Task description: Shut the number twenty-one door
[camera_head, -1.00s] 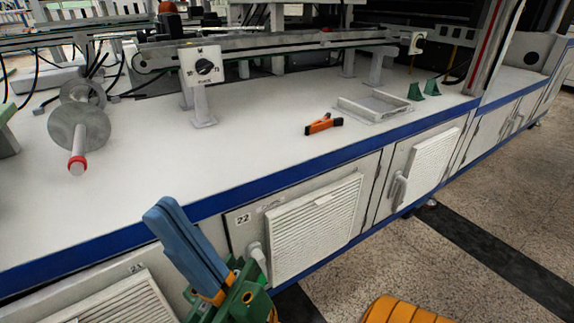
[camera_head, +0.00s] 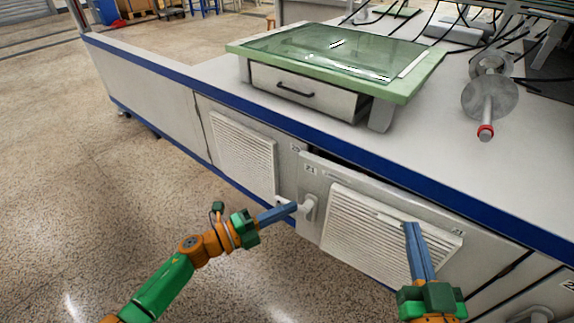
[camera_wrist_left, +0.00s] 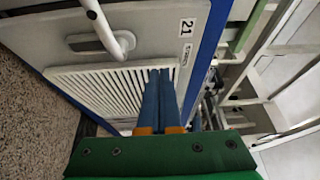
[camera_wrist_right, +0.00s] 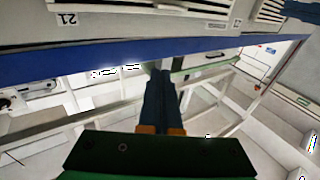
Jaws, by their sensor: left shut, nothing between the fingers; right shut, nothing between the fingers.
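The number twenty-one door (camera_head: 320,232) is a pale panel with a slatted vent, a "21" label and a white handle (camera_head: 309,207) on its left side. A dark gap runs along its top edge, so it looks slightly ajar. My left gripper (camera_head: 292,208) is shut and empty, its fingertips just left of the handle; whether they touch it is unclear. The door's label and handle also show in the left wrist view. My right gripper (camera_head: 411,226) is shut and empty in front of the vent's right part. The door's label shows upside down in the right wrist view.
A blue-edged bench (camera_head: 455,150) runs above the doors. On it stand a green-topped glass box with a drawer (camera_head: 300,92) and a metal spool (camera_head: 489,98). Another vented door (camera_head: 243,150) is to the left. The speckled floor at left is open.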

